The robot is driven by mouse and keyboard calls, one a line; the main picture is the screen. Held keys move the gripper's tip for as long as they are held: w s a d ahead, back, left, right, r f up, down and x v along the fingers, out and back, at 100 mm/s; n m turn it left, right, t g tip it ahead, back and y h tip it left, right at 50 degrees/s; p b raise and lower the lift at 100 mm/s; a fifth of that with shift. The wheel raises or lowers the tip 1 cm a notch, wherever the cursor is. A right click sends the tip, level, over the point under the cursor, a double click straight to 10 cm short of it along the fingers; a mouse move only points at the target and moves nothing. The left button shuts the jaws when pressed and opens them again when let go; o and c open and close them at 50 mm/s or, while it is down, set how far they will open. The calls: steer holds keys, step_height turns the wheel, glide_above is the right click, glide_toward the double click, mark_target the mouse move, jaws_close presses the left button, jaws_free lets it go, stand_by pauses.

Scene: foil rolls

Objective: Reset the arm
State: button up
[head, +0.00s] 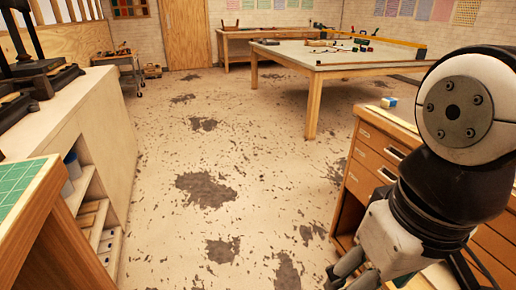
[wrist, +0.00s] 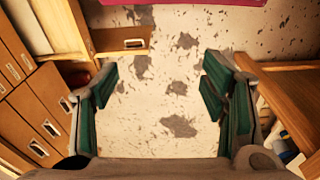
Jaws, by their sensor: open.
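My arm shows at the right of the head view, with its wrist and part of my gripper (head: 345,277) at the bottom edge. In the wrist view my gripper (wrist: 160,92) has its two green-padded fingers wide apart. Nothing is between them, and the stained floor (wrist: 160,110) shows through the gap. No foil roll can be made out in either view.
A large table (head: 340,55) with tools stands behind. A white-topped counter (head: 92,105) is at left. Open floor (head: 215,150) lies between.

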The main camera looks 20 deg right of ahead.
step_height(320, 180, up, 17)
steer(key=t+p, duration=0.3)
steer(key=p, duration=1.2)
steer(key=shift+p, duration=0.3)
steer(key=shift+r, duration=0.1)
